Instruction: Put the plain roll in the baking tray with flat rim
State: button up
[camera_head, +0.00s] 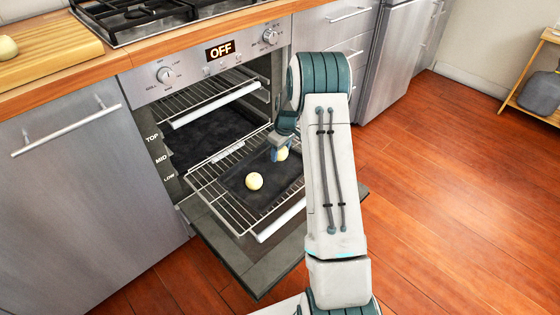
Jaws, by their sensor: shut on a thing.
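A dark baking tray (235,184) lies on the pulled-out wire rack of the open oven. One pale round roll (254,181) sits on the tray, left of my gripper. My gripper (280,153) is low over the tray's far right part, shut on another pale roll (283,155). My arm and fingers partly hide this roll, and I cannot tell whether it touches the tray. The tray's right side is also partly hidden by my arm. A third pale roll (7,47) is on the wooden board at the far left.
The oven door (250,254) is folded down in front. An upper wire rack (208,98) is partly out above. The wooden board (50,50) lies on the counter, left of the stove (160,12). The floor to the right is clear.

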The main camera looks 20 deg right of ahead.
aim_at(280, 165)
jog(key=shift+w+f, duration=0.35)
jog(key=shift+f, duration=0.05)
jog(key=shift+f+b, duration=0.75)
jog(key=shift+f, duration=1)
jog(key=shift+f, duration=0.1)
jog(key=shift+f, duration=0.15)
jog(key=o, duration=0.8)
jog(key=shift+c, duration=0.2)
